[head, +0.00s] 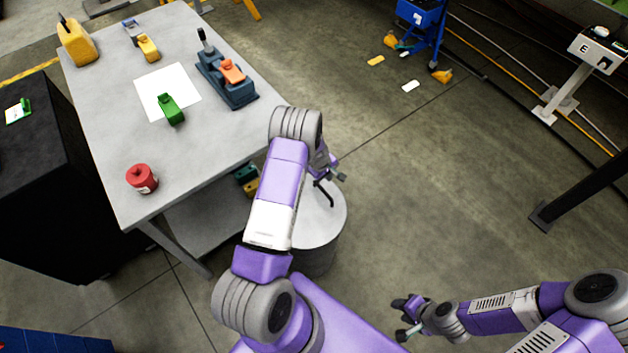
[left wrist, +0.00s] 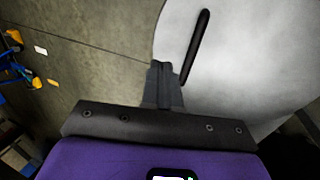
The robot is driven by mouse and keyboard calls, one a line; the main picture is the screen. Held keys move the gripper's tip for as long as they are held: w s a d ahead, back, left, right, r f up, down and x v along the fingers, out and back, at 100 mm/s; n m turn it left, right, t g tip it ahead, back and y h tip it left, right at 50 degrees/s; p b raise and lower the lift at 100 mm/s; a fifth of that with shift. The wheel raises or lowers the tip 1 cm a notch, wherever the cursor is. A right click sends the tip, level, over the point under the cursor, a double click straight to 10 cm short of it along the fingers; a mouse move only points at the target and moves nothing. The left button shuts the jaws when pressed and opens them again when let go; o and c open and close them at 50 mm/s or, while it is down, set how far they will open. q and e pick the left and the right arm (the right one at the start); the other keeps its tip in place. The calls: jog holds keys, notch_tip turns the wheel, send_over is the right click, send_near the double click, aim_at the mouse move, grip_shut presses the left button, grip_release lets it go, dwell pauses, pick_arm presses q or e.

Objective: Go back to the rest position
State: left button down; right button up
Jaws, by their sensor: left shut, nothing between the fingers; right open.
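My left gripper (head: 338,176) is held over the far edge of a round light-grey drum (head: 325,222) beside the table. In the left wrist view my left gripper (left wrist: 163,72) shows its fingers together with nothing between them. A thin black bent rod (head: 325,194) shows at the drum's top, close to the gripper; the rod (left wrist: 196,46) also shows in the left wrist view, to the right of the fingertips. My right gripper (head: 402,320) is at the lower right over the floor, open and empty.
The grey table (head: 105,150) at left carries a red round item (head: 141,179), a green clamp-like item (head: 170,108), a blue fixture (head: 222,78) and yellow items (head: 77,42). A black cabinet (head: 40,190) stands left. Open floor (head: 430,180) lies to the right.

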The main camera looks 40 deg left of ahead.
pick_arm(q)
notch_tip(320, 180, up, 8)
jog(key=w+p, duration=0.1)
jog(key=shift+w+d+r, duration=0.15)
jog(key=shift+w+r, duration=0.05)
jog(key=shift+w, duration=0.1)
jog(key=s+d+f+m+g, duration=0.2)
jog(key=s+d+f+m, duration=0.45)
jog(key=s+d, duration=0.65)
jog(key=s+d+r+m+h, duration=0.1)
jog(key=s+d+m+h, duration=0.2)
jog(key=s+d, duration=0.7)
jog(key=s+m, duration=0.2)
jog(key=s, duration=0.1)
jog(key=shift+s+d+r+g, duration=0.3)
jog(key=shift+s+d, duration=0.1)
jog(key=shift+m, duration=0.25)
